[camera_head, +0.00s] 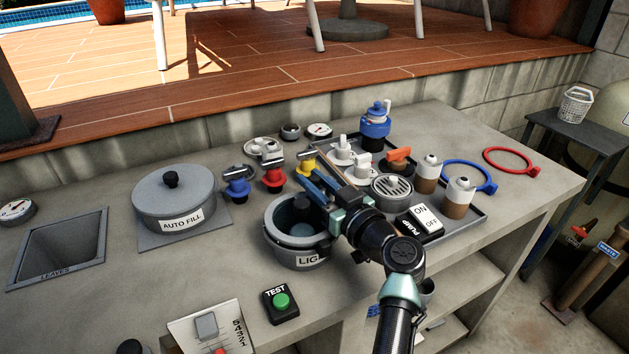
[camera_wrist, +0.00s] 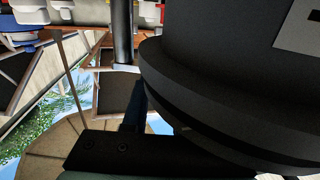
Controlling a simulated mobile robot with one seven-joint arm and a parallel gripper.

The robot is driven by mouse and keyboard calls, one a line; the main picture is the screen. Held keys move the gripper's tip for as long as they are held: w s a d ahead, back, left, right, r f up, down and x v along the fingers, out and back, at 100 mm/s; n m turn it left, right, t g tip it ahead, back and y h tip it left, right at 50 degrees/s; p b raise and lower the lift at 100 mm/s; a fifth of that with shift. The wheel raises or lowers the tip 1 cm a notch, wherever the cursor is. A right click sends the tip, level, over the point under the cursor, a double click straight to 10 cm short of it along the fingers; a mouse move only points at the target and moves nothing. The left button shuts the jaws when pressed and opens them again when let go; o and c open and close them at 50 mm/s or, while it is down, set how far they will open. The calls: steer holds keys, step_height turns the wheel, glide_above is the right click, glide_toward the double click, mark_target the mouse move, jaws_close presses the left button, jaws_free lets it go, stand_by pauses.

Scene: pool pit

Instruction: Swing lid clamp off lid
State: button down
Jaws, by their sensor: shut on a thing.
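A grey round pot (camera_head: 292,258), its label partly hidden and reading "LIG", stands on the counter below my gripper (camera_head: 308,182). A dark upright piece (camera_head: 302,206) shows inside its rim. My gripper reaches in from the right across the pot's back edge, its blue fingers pointing up and left. It is shut on what seems to be the lid clamp, mostly hidden by the fingers. In the wrist view a large dark round body with a stepped rim (camera_wrist: 225,95) fills the right side. A dark bolted bar (camera_wrist: 135,155) lies below it; I cannot tell whether this is the clamp.
Yellow (camera_head: 305,163), red (camera_head: 273,178) and blue (camera_head: 237,186) valves stand close behind the pot. The auto fill pot (camera_head: 174,200) is left; a green test button (camera_head: 281,302) is in front.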

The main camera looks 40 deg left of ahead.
steer(key=shift+a+m+t, duration=0.15)
steer(key=shift+m+t, duration=0.35)
steer(key=shift+t, duration=0.3)
steer(key=shift+m+t+h, duration=0.3)
steer(key=shift+t+h, duration=0.1)
steer(key=c, duration=1)
jaws_free()
steer(key=shift+w+g, duration=0.1)
steer(key=shift+g, duration=0.3)
